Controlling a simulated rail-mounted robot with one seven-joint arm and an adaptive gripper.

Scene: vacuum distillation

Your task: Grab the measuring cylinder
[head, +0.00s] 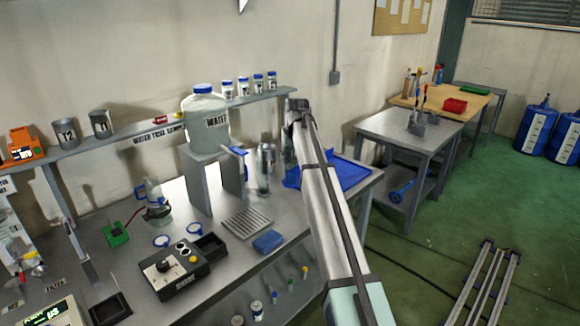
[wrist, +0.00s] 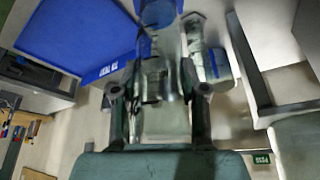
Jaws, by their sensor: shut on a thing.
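The measuring cylinder is a clear glass tube in the wrist view (wrist: 163,122), between the two fingers of my gripper (wrist: 160,92). The fingers are shut on its sides. A blue part shows at the top of the picture, in line with the tube. My gripper is small and partly hidden there, so the contact is clear only in the wrist view.
A second glass piece with a blue band (wrist: 215,70) stands close beside the cylinder. A blue tray (head: 345,172) lies to the right on the bench. A large water jug (head: 206,125) stands on a raised stand to the left. A grey rack (head: 247,222) and blue box (head: 267,242) lie in front.

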